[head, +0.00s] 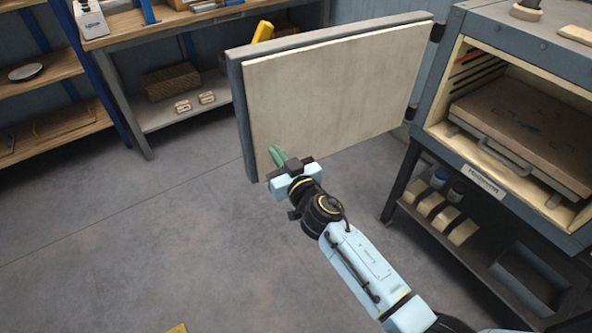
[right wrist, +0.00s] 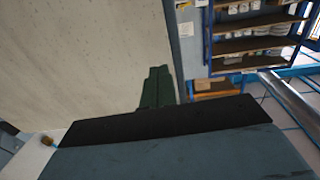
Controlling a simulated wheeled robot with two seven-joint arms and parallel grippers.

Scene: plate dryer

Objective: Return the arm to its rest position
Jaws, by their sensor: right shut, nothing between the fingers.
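My right gripper (head: 277,155) is in front of the lower left part of the open dryer door (head: 335,95). Its green fingers are shut with nothing between them, and they also show in the right wrist view (right wrist: 158,87). The fingers overlap the door's pale inner face in the picture; I cannot tell whether they touch it. My right arm (head: 365,262) reaches up from the lower right. The plate dryer (head: 455,95) stands at the right with its door swung wide to the left. My left gripper is not in view.
Inside the dryer lies a brown slab (head: 530,125) with a metal handle in front. A lower shelf (head: 470,255) under the dryer holds several pale blocks. A workbench (head: 190,20) and a wooden shelf rack (head: 45,70) stand at the back left. The floor (head: 130,240) at left is clear.

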